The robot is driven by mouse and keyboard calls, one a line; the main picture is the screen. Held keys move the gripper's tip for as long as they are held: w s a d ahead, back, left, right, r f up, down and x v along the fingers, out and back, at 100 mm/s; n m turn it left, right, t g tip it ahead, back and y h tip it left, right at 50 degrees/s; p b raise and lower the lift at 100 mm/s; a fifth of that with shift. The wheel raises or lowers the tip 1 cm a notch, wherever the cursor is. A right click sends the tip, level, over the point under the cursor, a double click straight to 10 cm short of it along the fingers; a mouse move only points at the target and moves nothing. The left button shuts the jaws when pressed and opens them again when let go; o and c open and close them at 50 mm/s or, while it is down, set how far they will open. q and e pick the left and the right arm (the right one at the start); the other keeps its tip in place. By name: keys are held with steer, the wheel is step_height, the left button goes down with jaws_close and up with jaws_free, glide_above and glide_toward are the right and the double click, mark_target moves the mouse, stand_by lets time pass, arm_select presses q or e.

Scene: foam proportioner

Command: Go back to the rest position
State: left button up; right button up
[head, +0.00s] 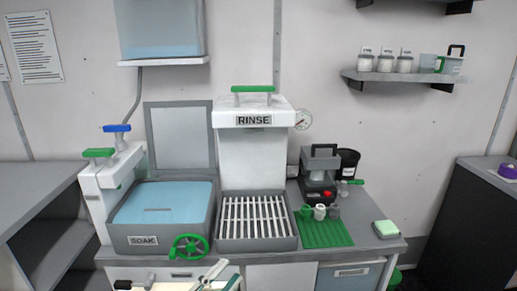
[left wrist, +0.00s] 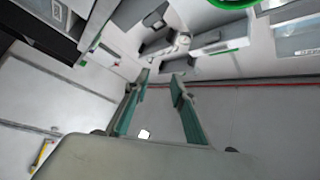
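My left gripper (head: 218,272) shows at the bottom edge of the head view, in front of the sink bench. In the left wrist view its two teal fingers (left wrist: 161,82) stand apart with nothing between them. It is open and empty, and I see no contact with the bench. My right gripper is in neither view.
The bench holds a blue-filled SOAK basin (head: 162,203), a green valve wheel (head: 189,247), a RINSE unit (head: 251,145) over a slatted grate (head: 257,218), and a green mat (head: 325,233). Side counters stand left (head: 35,195) and right (head: 490,185).

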arm_select(q)
steer(key=a+f+n+y, duration=0.5)
steer(key=f+n+y, duration=0.15)
steer(key=f, duration=0.55)
steer(key=s+a+f+n+g+y, duration=0.2)
steer(key=s+a+f+n+g, duration=0.1)
steer(key=s+f, duration=0.4)
steer(key=s+a+f+n+g+y, duration=0.2)
steer(key=s+a+f+n, duration=0.2)
steer(key=f, duration=0.9)
steer(key=s+n, duration=0.1)
steer(key=s, duration=0.2)
steer(key=shift+s+a+f+g, duration=0.25)
steer(key=shift+s+a+g, duration=0.1)
steer(key=shift+a+g, duration=0.05)
